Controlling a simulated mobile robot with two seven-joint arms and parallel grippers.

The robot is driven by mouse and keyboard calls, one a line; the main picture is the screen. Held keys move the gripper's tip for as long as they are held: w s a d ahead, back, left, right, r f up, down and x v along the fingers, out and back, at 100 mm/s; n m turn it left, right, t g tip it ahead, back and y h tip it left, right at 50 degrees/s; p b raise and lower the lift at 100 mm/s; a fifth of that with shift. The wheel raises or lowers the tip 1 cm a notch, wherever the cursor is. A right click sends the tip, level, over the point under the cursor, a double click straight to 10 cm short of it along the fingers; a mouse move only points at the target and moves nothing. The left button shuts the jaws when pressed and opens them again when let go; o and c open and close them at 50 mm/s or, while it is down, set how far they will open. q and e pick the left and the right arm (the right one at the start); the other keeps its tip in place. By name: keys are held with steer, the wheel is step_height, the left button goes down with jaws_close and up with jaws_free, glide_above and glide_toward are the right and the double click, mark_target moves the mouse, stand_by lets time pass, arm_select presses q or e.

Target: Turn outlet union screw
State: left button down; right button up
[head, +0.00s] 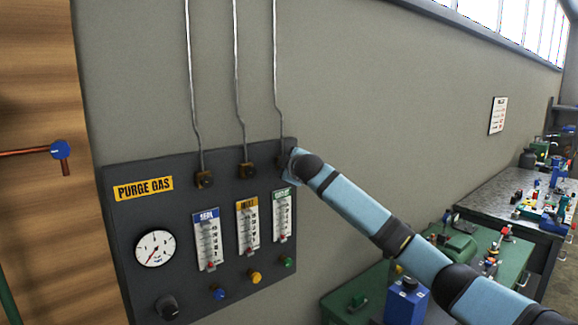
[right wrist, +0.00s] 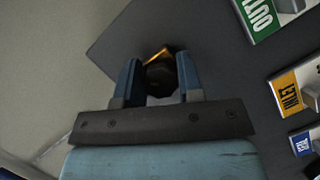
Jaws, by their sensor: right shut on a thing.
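The outlet union screw (right wrist: 160,76) is a dark round fitting with a brass-coloured edge on the dark panel (head: 130,230). It sits between the two blue fingers of my right gripper (right wrist: 159,85), which is shut on it. In the head view my right gripper (head: 288,166) is at the panel's upper right corner, above the green-labelled outlet flow meter (head: 282,217), and mostly hides the union. The outlet tube (head: 277,70) runs up the wall from there. My left gripper is not in view.
A gauge (head: 155,248) and coloured knobs are lower on the panel. A green bench (head: 345,290) with equipment stands below my right arm. The wall above is bare apart from tubes.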

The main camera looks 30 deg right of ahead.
steer(key=shift+d+r, duration=0.15)
steer(key=shift+r, duration=0.2)
steer(key=o, duration=0.9)
steer(key=shift+w+f, duration=0.2)
steer(key=shift+f, duration=0.1)
steer(key=b+v, duration=0.4)
steer(key=v, duration=1)
steer(key=shift+w+f, duration=0.1)
steer(key=shift+f, duration=0.1)
